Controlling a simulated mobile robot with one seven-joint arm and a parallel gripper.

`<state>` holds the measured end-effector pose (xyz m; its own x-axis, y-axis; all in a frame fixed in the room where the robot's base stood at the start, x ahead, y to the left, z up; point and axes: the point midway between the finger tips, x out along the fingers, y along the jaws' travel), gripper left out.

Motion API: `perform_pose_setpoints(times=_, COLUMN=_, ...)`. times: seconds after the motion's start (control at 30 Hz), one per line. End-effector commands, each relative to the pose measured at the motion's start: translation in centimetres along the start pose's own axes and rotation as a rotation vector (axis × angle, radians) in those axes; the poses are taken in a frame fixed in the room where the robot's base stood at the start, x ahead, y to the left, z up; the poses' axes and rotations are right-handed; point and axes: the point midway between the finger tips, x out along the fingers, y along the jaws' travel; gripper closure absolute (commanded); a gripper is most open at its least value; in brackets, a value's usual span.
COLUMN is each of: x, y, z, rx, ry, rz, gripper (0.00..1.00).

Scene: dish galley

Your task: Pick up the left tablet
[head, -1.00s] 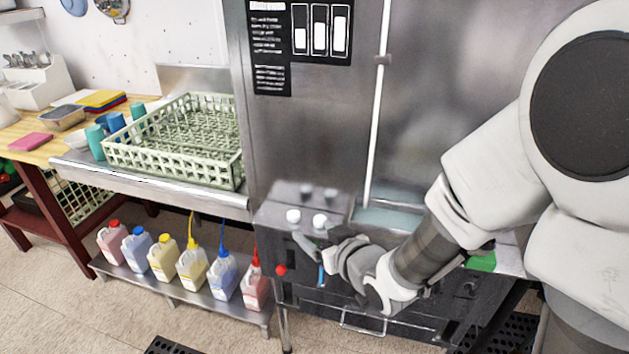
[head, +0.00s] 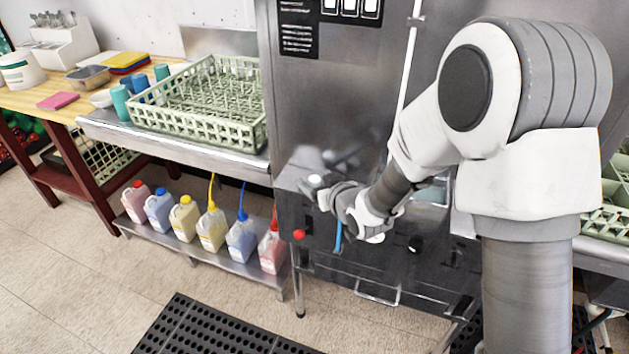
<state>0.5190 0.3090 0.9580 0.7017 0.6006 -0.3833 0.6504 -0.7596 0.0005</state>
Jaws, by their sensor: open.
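The left tablet (head: 315,181) is a small white round piece on the grey metal ledge (head: 290,180) at the front of the dish machine. The right tablet is not visible now; my gripper and wrist cover the area beside the left one. My gripper (head: 311,190) is open at the ledge, just in front of the left tablet and overlapping its lower edge in the picture. I cannot tell whether the fingers touch it or stand around it.
A red button (head: 299,234) and a blue strip (head: 338,236) are on the machine front below. A green dish rack (head: 200,115) stands on the steel counter to the left. Several coloured jugs (head: 212,228) stand on the low shelf. A black mat (head: 215,330) lies on the floor.

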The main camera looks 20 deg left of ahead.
Motion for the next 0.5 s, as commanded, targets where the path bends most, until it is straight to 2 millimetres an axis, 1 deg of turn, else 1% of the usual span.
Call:
perform_pose_setpoints(times=0.23, x=0.16, y=0.03, z=0.01, rx=0.000, ry=0.000, rz=0.001, gripper=0.27)
perform_pose_setpoints(times=0.37, x=0.15, y=0.03, z=0.00, rx=0.000, ry=0.000, rz=0.001, gripper=0.50)
perform_pose_setpoints(times=0.4, x=0.15, y=0.03, z=0.00, rx=0.000, ry=0.000, rz=0.001, gripper=0.57)
perform_pose_setpoints(times=0.47, x=0.14, y=0.03, z=0.00, rx=0.000, ry=0.000, rz=0.001, gripper=0.68)
perform_pose_setpoints(times=0.5, x=0.14, y=0.03, z=0.00, rx=0.000, ry=0.000, rz=0.001, gripper=0.75)
